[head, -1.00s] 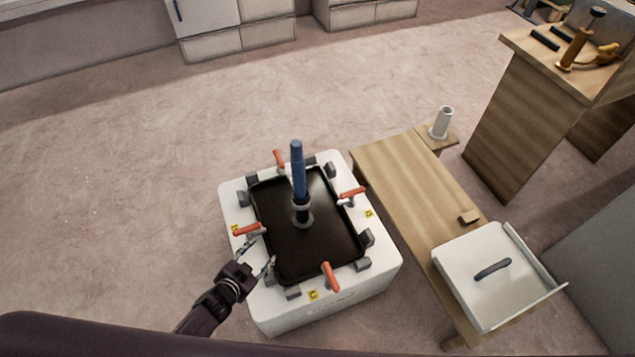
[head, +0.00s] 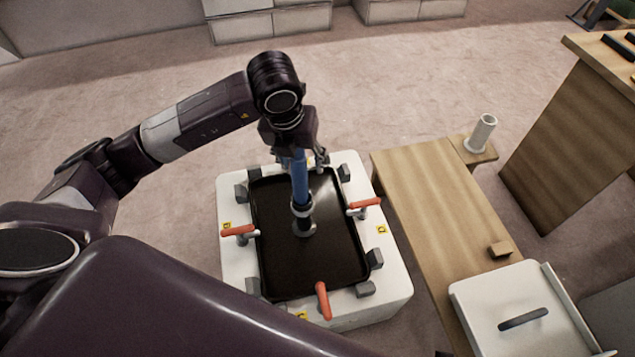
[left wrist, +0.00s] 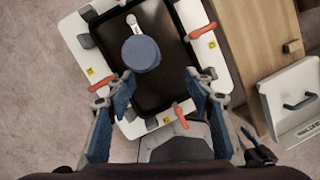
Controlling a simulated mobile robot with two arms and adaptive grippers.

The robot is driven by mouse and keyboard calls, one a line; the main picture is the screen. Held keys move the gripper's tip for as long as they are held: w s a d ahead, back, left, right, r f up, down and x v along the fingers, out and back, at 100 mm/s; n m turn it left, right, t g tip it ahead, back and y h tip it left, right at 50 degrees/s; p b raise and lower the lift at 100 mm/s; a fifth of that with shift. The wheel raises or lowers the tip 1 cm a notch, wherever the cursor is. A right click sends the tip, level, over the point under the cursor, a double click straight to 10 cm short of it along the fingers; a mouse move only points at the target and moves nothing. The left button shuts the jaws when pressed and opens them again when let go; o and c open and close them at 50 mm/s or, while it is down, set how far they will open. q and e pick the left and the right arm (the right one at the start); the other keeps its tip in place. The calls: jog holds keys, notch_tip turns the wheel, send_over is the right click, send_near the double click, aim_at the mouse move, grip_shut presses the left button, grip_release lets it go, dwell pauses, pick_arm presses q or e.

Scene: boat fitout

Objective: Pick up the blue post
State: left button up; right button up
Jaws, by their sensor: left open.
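The blue post (head: 300,180) stands upright in a dark and grey socket (head: 303,215) on the black panel of a white box. In the left wrist view the top of the blue post (left wrist: 141,53) shows as a round blue cap, ahead of and between the spread fingers. My left gripper (head: 291,156) is above the post's top and pointing down; in the left wrist view its two fingers (left wrist: 158,90) are wide apart with nothing held between them. The lower fingers are partly hidden in the head view.
The white box (head: 397,275) carries red-handled clamps (head: 323,300) and grey blocks around the black panel (head: 335,262). A wooden bench (head: 440,200) stands to its right, with a white cylinder (head: 484,132) and a white lidded case (head: 520,290).

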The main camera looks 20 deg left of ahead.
aim_at(299, 165)
pick_arm(q)
jog(key=shift+w+a+r+y, duration=0.15)
jog(key=shift+a+y, duration=0.05)
jog(key=shift+a, duration=0.15)
jog(key=shift+w+a+r+y, duration=0.1)
jog(key=shift+a+r+y, duration=0.1)
jog(key=shift+a, duration=0.1)
jog(key=shift+w+a+f, duration=0.15)
jog(key=shift+a, duration=0.05)
jog(key=x, duration=0.5)
jog(key=b+x, duration=0.1)
jog(key=x, duration=0.1)
jog(key=shift+w+a+f, duration=0.1)
jog(key=shift+w+a, duration=0.05)
jog(key=shift+w, duration=0.15)
pick_arm(e)
jog(key=r, duration=0.1)
jog(key=w+r, duration=0.1)
jog(key=r, duration=0.1)
jog(key=shift+w+r, duration=0.3)
pick_arm(q)
grip_shut()
